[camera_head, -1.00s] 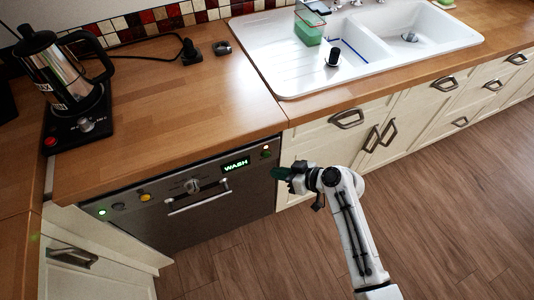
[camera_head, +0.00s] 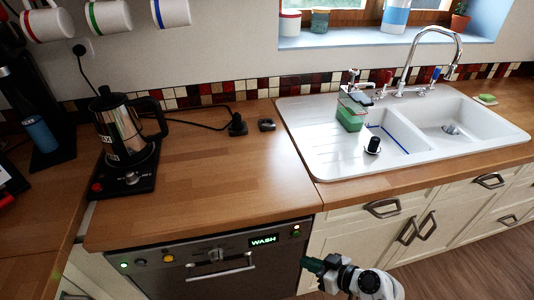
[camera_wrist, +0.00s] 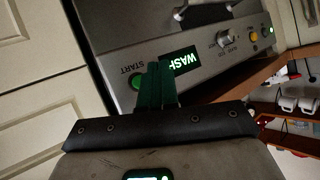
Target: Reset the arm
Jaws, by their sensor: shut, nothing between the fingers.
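My gripper (camera_head: 312,265) is low in the head view, in front of the right end of the dishwasher (camera_head: 210,265) and below the counter edge. Its green fingers are together and empty. In the wrist view the shut fingers (camera_wrist: 157,88) point at the dishwasher's panel, beside the green START button (camera_wrist: 138,82) and the lit WASH display (camera_wrist: 184,61). I cannot tell whether the fingertips touch the panel.
The wooden counter (camera_head: 220,170) overhangs the dishwasher. A kettle (camera_head: 119,132) stands on its base at the left. A white sink (camera_head: 330,160) is at the right, above cream cabinets (camera_head: 350,235). The floor (camera_head: 470,270) at lower right is clear.

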